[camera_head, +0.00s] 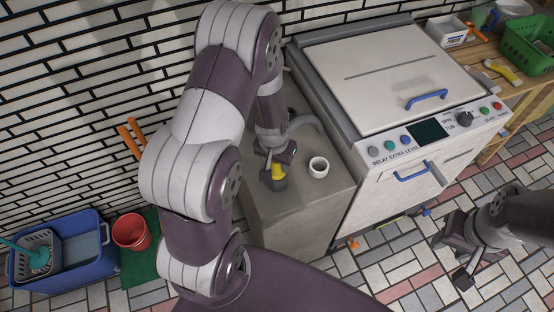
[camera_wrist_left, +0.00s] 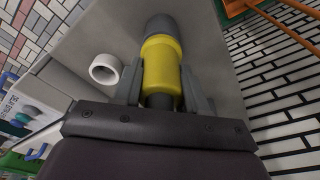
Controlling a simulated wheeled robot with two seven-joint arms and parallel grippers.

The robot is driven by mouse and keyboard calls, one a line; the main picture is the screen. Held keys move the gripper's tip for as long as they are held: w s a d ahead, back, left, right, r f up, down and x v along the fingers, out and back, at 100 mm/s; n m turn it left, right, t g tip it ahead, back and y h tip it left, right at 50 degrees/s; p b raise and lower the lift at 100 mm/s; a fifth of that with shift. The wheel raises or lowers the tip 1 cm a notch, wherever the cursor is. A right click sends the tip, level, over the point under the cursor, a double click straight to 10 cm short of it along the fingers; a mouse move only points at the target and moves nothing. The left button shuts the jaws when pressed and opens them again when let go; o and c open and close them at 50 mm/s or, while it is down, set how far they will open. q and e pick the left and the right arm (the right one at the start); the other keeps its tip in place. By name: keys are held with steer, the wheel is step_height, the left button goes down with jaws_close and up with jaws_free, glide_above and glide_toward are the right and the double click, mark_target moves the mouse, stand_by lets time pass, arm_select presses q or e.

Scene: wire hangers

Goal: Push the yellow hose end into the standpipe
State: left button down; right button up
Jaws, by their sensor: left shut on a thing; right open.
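The yellow hose end (camera_head: 278,172) is in my left gripper (camera_head: 277,160), above the grey counter beside the washing machine. In the left wrist view the hose end (camera_wrist_left: 161,62) shows as a yellow collar with a grey tip, between the two fingers of my left gripper (camera_wrist_left: 161,92). The standpipe (camera_head: 319,167) is a short white open pipe standing on the counter, just right of the hose end and apart from it. It also shows in the left wrist view (camera_wrist_left: 105,69). My right gripper (camera_head: 461,262) is open and empty over the tiled floor at the lower right.
The washing machine (camera_head: 387,75) with blue handles stands right of the counter (camera_head: 292,215). A blue tub (camera_head: 62,272) and a red bucket (camera_head: 131,232) stand at the left. A wooden shelf with a green basket (camera_head: 528,47) is at the far right.

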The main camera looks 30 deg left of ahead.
arm_select(q)
steer(key=shift+f+b, duration=0.4)
steer(key=shift+f, duration=0.1)
steer(key=c, duration=0.5)
jaws_free()
steer(key=r, duration=0.4)
steer(key=s+r, duration=0.1)
steer(key=r, duration=0.3)
steer(key=s+r, duration=0.1)
steer(key=r, duration=0.3)
steer(key=shift+r, duration=0.3)
steer(key=shift+m, duration=0.6)
steer(key=shift+s+d+r, duration=0.3)
steer(key=shift+s+d, duration=0.6)
steer(key=shift+s, duration=0.25)
steer(key=shift+s+d+r, duration=0.25)
steer(key=shift+s+d, duration=0.6)
steer(key=shift+s, duration=0.3)
steer(key=shift+s+d+r, duration=0.3)
steer(key=shift+s+d, duration=0.6)
steer(key=shift+s, duration=0.25)
